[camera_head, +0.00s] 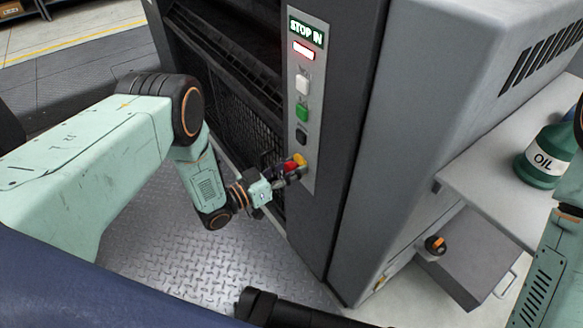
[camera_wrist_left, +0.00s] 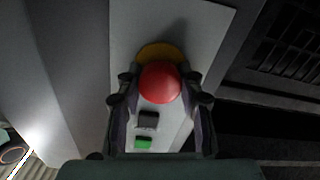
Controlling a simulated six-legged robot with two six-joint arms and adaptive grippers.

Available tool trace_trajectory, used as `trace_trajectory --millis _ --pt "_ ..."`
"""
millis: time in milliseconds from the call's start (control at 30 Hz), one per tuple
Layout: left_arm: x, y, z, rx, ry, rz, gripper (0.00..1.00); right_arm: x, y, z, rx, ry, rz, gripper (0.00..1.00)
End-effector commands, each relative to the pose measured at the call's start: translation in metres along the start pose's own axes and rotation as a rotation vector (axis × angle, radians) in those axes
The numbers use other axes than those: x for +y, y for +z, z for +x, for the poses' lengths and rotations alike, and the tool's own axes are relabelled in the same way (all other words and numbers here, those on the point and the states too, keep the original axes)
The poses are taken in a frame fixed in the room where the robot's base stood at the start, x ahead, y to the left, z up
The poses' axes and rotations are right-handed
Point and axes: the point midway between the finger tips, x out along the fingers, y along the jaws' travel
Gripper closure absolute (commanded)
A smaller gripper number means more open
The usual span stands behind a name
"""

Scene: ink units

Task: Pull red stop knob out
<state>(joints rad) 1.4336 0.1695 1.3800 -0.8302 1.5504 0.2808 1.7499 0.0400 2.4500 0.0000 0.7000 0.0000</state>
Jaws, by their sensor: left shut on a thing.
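The red stop knob (camera_head: 291,165) sits in front of a yellow collar (camera_head: 300,158) low on the machine's light control strip. In the left wrist view the round red knob (camera_wrist_left: 160,82) lies between the two fingers, with the yellow collar (camera_wrist_left: 158,52) behind it. My left gripper (camera_head: 289,174) is at the strip, shut on the knob from the left; its fingers (camera_wrist_left: 160,99) show on both sides of the knob. A lit sign (camera_head: 306,32) above reads "STOP IN". My right gripper is not clearly in view; only part of my right arm shows at the right edge.
Above the knob are a black button (camera_head: 301,135), a green button (camera_head: 302,112), a white button (camera_head: 303,84) and a lit indicator (camera_head: 303,51). A green oil container (camera_head: 543,158) stands on a shelf at right. Metal floor (camera_head: 150,245) lies open below.

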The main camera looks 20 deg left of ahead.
Motion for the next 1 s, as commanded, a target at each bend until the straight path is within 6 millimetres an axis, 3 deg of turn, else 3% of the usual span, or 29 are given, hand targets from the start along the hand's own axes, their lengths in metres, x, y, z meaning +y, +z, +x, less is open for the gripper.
trace_trajectory --millis 300,533,767,800,1000 --pt "0.0 0.0 -0.001 -0.001 0.0 -0.001 1.0 0.0 0.0 0.0 0.0 0.0 0.0 0.6" --pt "0.0 -0.001 -0.018 -0.002 -0.002 -0.001 1.0 0.0 0.0 -0.009 0.0 0.0 0.0 0.6" --pt "0.0 0.001 -0.02 -0.001 -0.002 -0.002 1.0 0.0 0.0 -0.007 0.0 0.0 0.0 0.6" --pt "0.0 0.001 -0.02 -0.001 -0.002 -0.002 0.61 0.0 0.0 -0.007 0.0 0.0 0.0 0.6" --pt "0.0 0.001 -0.019 -0.001 -0.001 -0.002 0.44 0.0 0.0 -0.007 0.0 0.0 0.0 0.6"
